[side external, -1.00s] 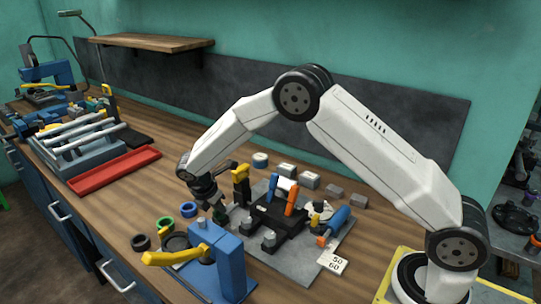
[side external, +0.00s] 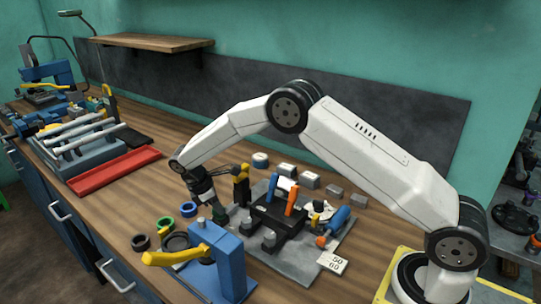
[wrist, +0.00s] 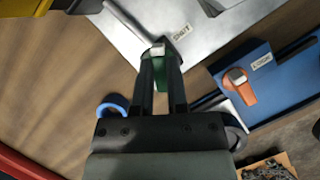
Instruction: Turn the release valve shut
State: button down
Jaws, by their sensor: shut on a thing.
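In the wrist view my gripper (wrist: 160,62) has its two dark fingers closed on a small green handle (wrist: 160,76).
A black block with an orange upright lever (side external: 291,201) stands right of my gripper. A yellow-topped post (side external: 241,171) is close behind it. A blue stand with a yellow handle (side external: 172,258) is in front. Blue (side external: 188,209) and green (side external: 165,224) rings lie to the left.

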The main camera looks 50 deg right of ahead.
jog(key=m+y, duration=0.1)
jog(key=m, duration=0.1)
jog(key=m+g, duration=0.1)
jog(key=m, duration=0.2)
jog(key=shift+w+d+m+y, duration=0.1)
jog(key=shift+m+y, duration=0.2)
jog(key=shift+y, duration=0.1)
jog(key=m+y, duration=0.1)
jog(key=m, duration=0.1)
jog(key=m+g+y, duration=0.1)
jog(key=m, duration=0.2)
jog(key=shift+m, duration=0.3)
jog(key=c, duration=0.6)
grip_release()
jog(key=shift+c, duration=0.2)
jog(key=v, duration=0.7)
jog(key=shift+w+r, duration=0.2)
jog(key=shift+r, duration=0.15)
jog(key=shift+s+r, duration=0.1)
